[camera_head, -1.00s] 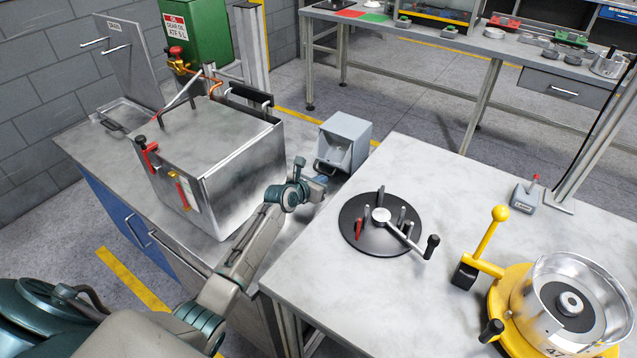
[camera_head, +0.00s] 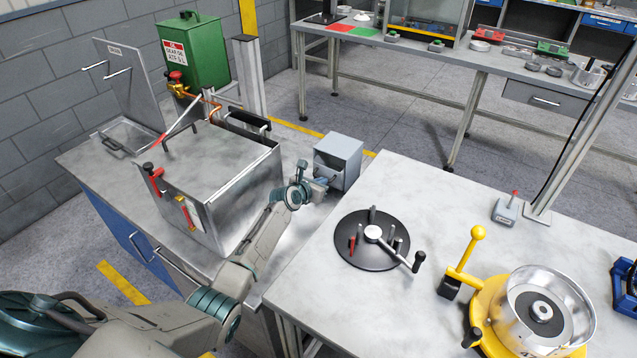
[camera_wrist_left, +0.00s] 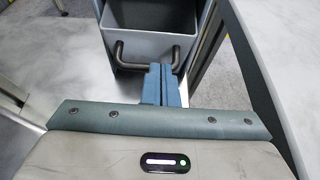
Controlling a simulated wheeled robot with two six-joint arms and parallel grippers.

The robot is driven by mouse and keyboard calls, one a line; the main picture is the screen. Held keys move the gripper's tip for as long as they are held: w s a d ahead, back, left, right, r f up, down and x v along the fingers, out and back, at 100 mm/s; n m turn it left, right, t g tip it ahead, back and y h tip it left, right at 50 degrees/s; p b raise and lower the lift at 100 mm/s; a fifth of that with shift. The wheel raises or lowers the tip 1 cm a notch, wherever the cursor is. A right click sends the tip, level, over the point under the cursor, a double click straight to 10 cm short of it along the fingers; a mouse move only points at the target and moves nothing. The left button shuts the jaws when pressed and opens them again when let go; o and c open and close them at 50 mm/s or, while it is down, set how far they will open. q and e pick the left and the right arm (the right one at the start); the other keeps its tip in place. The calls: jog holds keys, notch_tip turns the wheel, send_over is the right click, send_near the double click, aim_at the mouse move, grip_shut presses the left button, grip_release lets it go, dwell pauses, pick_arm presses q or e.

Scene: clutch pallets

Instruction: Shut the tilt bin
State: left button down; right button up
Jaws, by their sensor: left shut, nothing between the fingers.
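The tilt bin is a grey box (camera_head: 338,158) at the far end of the counter, between the counter and the table. Its front looks close to upright in the head view; a remaining gap is hard to judge there. In the wrist view, the grey bin front (camera_wrist_left: 150,47) carries a dark bar handle (camera_wrist_left: 128,66), with the bin's inside showing above its rim. My left gripper (camera_head: 324,182) is shut and empty at the bin's front. In the wrist view its blue fingertips (camera_wrist_left: 160,70) are at the handle bar, seemingly touching the front. My right gripper is out of view.
A metal tank (camera_head: 215,180) stands on the counter left of my left arm. The table to the right holds a black disc with a crank (camera_head: 365,255) and a yellow-based drum (camera_head: 535,310). The table surface near the bin is clear.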

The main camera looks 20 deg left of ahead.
aim_at(330, 171)
pick_arm(q)
jog(key=shift+w+d+r+p, duration=0.15)
jog(key=shift+w+r+p, duration=0.75)
jog(key=shift+w+p, duration=0.15)
jog(key=shift+r, duration=0.15)
